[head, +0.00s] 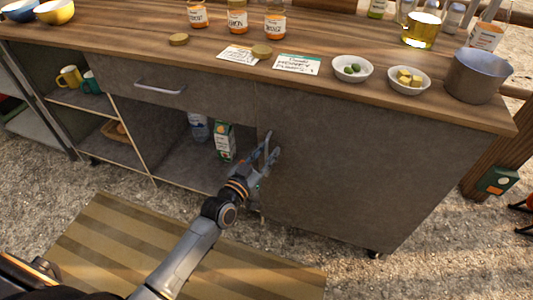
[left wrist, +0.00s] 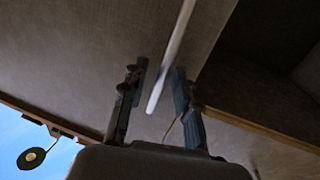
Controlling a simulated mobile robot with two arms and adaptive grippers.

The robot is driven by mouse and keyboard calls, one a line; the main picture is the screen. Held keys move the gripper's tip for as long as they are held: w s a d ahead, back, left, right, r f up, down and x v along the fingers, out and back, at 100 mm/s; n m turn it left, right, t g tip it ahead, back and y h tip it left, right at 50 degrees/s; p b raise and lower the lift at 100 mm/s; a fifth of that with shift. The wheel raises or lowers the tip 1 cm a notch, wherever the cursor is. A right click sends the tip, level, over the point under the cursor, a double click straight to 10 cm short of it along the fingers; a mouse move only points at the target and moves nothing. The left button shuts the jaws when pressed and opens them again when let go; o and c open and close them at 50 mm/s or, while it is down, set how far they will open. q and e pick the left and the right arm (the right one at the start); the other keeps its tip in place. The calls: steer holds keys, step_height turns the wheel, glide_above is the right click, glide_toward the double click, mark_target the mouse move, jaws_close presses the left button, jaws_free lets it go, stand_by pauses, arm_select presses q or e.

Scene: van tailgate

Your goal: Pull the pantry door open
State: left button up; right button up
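The pantry door (head: 345,175) is the wide grey panel on the right of the cabinet front. It looks flush with the cabinet. Its upright light metal handle (left wrist: 172,55) is near the door's left edge and runs down between my fingers in the left wrist view. My left gripper (left wrist: 158,98) is open, with one finger on each side of the handle's lower part. Gaps show on both sides, so the fingers do not look closed on it. In the head view my left gripper (head: 268,160) is at the door's left edge and partly hides the handle. My right gripper is not in view.
Left of the door, an open compartment holds a carton (head: 224,141) and a bottle (head: 199,128). A drawer with a handle (head: 160,88) is above. Jars, bowls and a pot (head: 477,78) stand on the wooden top (head: 130,40). A striped mat (head: 110,240) lies in front.

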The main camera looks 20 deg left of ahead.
arm_select(q)
steer(key=shift+w, duration=0.1)
jaws_close()
stand_by(0.3)
